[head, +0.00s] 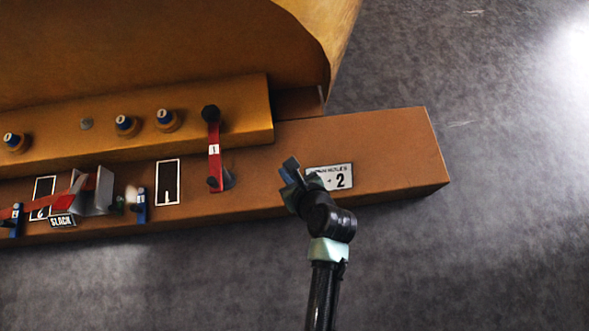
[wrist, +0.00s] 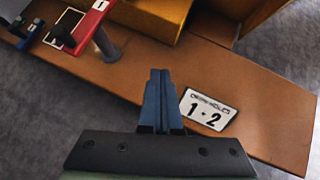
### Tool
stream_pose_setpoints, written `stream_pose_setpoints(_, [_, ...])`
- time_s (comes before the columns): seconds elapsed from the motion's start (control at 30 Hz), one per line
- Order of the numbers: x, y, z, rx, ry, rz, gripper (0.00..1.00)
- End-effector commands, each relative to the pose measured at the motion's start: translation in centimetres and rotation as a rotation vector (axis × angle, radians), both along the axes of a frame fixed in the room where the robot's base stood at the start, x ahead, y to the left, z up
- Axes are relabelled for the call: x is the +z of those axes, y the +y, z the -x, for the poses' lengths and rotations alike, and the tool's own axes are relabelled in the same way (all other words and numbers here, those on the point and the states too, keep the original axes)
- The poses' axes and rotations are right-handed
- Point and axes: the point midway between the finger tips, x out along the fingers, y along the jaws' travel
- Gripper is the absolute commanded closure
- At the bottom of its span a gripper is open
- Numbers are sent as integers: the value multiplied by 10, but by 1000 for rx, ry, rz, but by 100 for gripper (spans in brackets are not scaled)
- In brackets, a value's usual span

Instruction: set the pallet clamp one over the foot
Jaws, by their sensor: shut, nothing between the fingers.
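The red clamp bar marked 1 (head: 214,150) runs from a black knob on the upper ledge down to a dark knob at its lower end on the brown base. In the wrist view the bar (wrist: 92,22) shows at upper left. A grey post (wrist: 107,45) stands beside the bar's right side; it shows as a small grey piece in the head view (head: 229,178). I cannot tell whether this is the foot or whether the bar lies over it. My gripper (head: 291,166) is shut and empty, right of the clamp, above the base by the 1-2 label; its fingers show mid-wrist view (wrist: 161,100).
The brown base (head: 400,150) carries a white 1-2 label (head: 341,178). At left are another red bar (head: 12,212), a grey bracket (head: 97,192), blue posts (head: 141,205) and a SLACK label (head: 62,221). Several numbered knobs (head: 166,120) line the yellow ledge (head: 245,110). Grey floor lies in front.

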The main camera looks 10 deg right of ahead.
Motion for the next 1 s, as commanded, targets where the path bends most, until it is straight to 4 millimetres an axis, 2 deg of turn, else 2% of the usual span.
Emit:
stream_pose_setpoints(0.03, [13,-2,7,-2,3,-1,100])
stream_pose_setpoints(0.3, [33,-11,29,0,1,-1,100])
stream_pose_setpoints(1.0, [34,-12,33,1,1,-1,100])
